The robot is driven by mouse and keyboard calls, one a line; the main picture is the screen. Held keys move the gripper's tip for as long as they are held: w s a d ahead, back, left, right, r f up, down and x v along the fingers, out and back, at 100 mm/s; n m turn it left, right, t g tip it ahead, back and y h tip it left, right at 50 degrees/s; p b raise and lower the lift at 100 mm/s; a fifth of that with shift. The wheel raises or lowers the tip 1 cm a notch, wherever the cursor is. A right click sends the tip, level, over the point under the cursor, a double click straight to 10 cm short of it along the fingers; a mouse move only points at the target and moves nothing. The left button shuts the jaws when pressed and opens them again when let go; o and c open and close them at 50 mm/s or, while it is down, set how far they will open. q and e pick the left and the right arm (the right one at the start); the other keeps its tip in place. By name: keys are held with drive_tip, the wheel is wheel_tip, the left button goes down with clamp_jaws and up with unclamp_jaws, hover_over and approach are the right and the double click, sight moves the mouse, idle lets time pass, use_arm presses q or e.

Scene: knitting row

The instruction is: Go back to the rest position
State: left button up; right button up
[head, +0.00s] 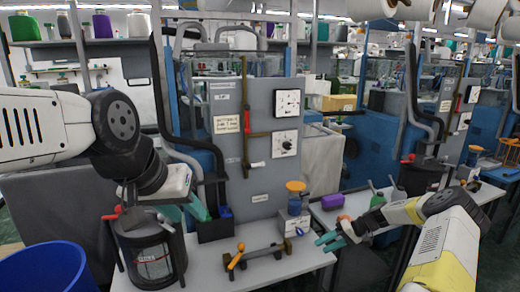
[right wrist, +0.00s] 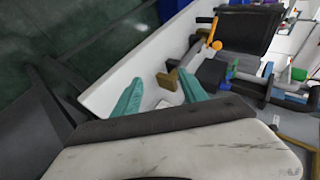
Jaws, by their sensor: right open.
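My left gripper (head: 188,210) hangs over the left part of the table, beside a black bin (head: 216,230). Parts of its teal fingers show, but its opening is unclear. My right gripper (head: 328,239) is at the table's right edge, near the gap between two tables. In the right wrist view my right gripper (right wrist: 160,92) is open, with its two teal fingers apart and nothing between them. Below them are the white table edge and a small pale piece on the tabletop.
A dark cylindrical container (head: 150,262) and a blue tub (head: 45,270) stand at left. An orange-handled tool (head: 236,258) and a small stand with an orange top (head: 295,200) are on the table. A purple block (head: 332,201) lies on the right table.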

drive_tip(key=s+a+r+h, duration=0.2)
drive_tip(key=s+a+r, duration=0.1)
drive_tip(key=r, duration=0.6)
drive_tip(key=s+a+r+n+h, duration=0.1)
drive_tip(key=s+a+r+h, duration=0.2)
drive_tip(key=r, duration=0.7)
drive_tip(key=s+a+r+h, duration=0.2)
drive_tip(key=s+r, duration=0.2)
drive_tip(key=r, duration=0.5)
drive_tip(key=s+a+r+t, duration=0.1)
drive_tip(key=s+r, duration=0.3)
drive_tip(key=s, duration=0.4)
drive_tip(key=s+a+r+m+t, duration=0.1)
drive_tip(key=s+r, duration=0.3)
drive_tip(key=s, duration=0.4)
drive_tip(key=s+a+r+m+t+h, duration=0.1)
drive_tip(key=s+r+t, duration=0.2)
drive_tip(key=s, duration=0.4)
drive_tip(key=shift+s+a+r, duration=0.15)
drive_tip(key=shift+s+r, duration=0.25)
